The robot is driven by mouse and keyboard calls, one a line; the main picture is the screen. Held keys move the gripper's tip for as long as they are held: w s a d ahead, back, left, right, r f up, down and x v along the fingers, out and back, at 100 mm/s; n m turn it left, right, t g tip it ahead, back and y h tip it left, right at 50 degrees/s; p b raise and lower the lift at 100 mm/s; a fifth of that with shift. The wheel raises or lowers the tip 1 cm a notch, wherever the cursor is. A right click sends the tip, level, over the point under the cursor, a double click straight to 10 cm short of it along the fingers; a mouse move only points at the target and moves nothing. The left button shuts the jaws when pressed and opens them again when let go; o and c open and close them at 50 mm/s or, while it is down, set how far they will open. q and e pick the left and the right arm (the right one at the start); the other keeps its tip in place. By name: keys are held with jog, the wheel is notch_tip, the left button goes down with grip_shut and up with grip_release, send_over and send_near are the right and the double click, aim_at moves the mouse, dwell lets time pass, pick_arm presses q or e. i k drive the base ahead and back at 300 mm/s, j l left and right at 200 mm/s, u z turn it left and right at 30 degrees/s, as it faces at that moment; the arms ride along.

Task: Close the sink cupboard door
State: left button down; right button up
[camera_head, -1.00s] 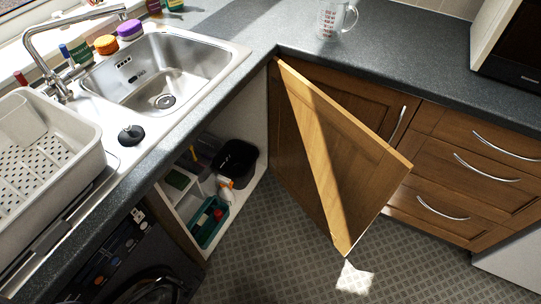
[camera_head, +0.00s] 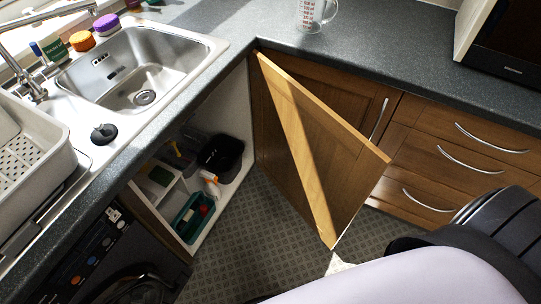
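The sink cupboard door (camera_head: 318,150) is a wooden panel standing wide open, swung out from its hinge side near the worktop's inner corner. Its sunlit face is toward the cupboard opening. The sink cupboard (camera_head: 195,180) is open under the sink, with a black bin (camera_head: 220,157) and a green caddy (camera_head: 194,217) inside. One of my arms, pale with a black joint, comes in at the lower right in front of the floor, apart from the door in the picture. Neither gripper's fingers show in the view.
A steel sink (camera_head: 140,75) and a grey dish rack (camera_head: 30,155) are on the left worktop. A dark appliance (camera_head: 115,255) is left of the cupboard. Drawers (camera_head: 450,165) with metal handles stand at right. The tiled floor (camera_head: 260,235) before the cupboard is clear.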

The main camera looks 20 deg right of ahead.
aim_at(323, 167)
jog(key=l+u, duration=0.1)
jog(key=l, duration=0.3)
jog(key=k+l+u, duration=0.1)
jog(key=l, duration=0.3)
jog(key=k+l+u, duration=0.15)
jog(key=l, duration=0.2)
jog(key=l+u, duration=0.1)
jog(key=l, duration=0.3)
jog(key=k+l+u, duration=0.1)
jog(key=l, duration=0.25)
jog(key=k+l+u, duration=0.1)
jog(key=l, duration=0.25)
jog(key=k+l+u, duration=0.15)
jog(key=l, duration=0.2)
jog(key=k, duration=0.05)
